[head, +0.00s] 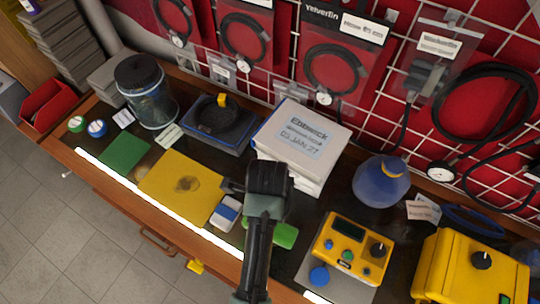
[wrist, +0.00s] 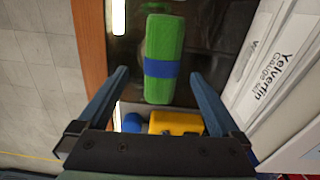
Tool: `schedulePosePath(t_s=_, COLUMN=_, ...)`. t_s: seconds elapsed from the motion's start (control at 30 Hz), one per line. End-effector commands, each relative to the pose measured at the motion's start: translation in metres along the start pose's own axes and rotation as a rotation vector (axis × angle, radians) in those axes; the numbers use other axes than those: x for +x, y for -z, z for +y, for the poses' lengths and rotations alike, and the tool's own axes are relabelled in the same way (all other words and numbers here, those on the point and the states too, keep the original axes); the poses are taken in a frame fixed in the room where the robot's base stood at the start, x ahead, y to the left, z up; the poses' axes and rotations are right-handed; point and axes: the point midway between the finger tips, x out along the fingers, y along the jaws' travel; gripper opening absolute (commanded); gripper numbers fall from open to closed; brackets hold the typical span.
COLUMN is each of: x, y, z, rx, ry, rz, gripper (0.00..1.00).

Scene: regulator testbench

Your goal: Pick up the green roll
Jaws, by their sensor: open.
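A long green block-like piece with a blue band (wrist: 160,40) shows in the wrist view, ahead of and between the fingers. In the head view a green piece (head: 286,235) lies on the bench, partly hidden by my arm, and seems to be the same one. In the head view my gripper (head: 267,178) is over the bench, in front of the white box stack.
White boxes (head: 302,140) stand behind my gripper. Yellow and green mats (head: 182,187) lie left, with a glass jar (head: 147,95) behind. A yellow device (head: 350,250) and a blue flask (head: 382,180) are right. The bench's front edge (head: 125,185) borders open floor.

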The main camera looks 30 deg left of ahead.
Motion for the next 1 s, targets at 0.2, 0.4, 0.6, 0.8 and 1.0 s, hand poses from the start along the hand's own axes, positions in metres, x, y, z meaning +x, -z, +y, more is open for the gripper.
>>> schedulePosePath(t_s=0.2, x=0.014, y=0.001, z=0.0, rx=0.0, ry=-0.001, rz=0.001, gripper=1.0)
schedulePosePath(t_s=0.4, x=0.042, y=0.004, z=-0.002, rx=-0.001, ry=-0.002, rz=0.001, gripper=1.0)
schedulePosePath(t_s=0.6, x=0.057, y=0.003, z=-0.002, rx=-0.001, ry=0.001, rz=0.0, gripper=1.0)
schedulePosePath(t_s=0.8, x=0.057, y=0.003, z=-0.002, rx=-0.001, ry=0.002, rz=-0.001, gripper=1.0)
schedulePosePath(t_s=1.0, x=0.057, y=0.003, z=-0.002, rx=-0.001, ry=0.002, rz=-0.001, gripper=0.66)
